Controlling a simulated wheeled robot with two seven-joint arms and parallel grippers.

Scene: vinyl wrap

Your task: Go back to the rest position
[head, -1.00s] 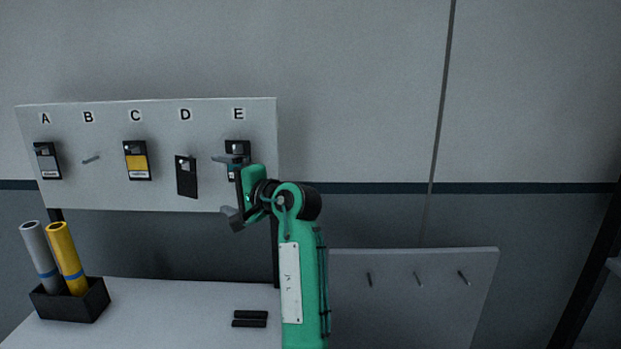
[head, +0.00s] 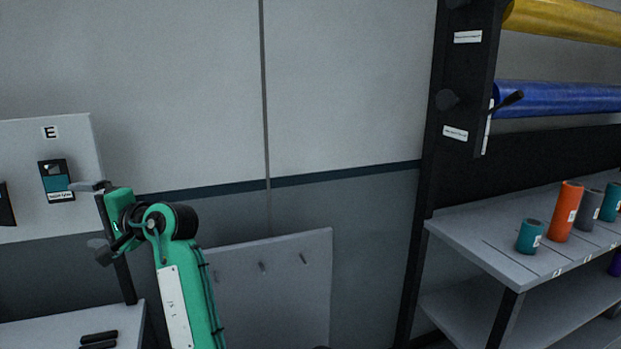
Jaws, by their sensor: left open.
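My left gripper (head: 97,218) is at the left of the head view, at the end of my green arm. Its two dark fingers are spread apart, with nothing seen between them. A teal and black sample card (head: 56,181) with a white label hangs under the letter E on the grey board (head: 72,132). The gripper is just right of and below this card. The upper finger's tip comes near the card's right edge in the picture. I cannot tell the gap in depth. My right gripper is not in view.
A low grey panel (head: 290,290) with several pegs stands behind my arm. At right, a dark rack (head: 455,190) holds yellow (head: 570,20) and blue rolls (head: 560,99) above a shelf (head: 470,238) with short rolls. Two black bars (head: 98,340) lie on the table at lower left.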

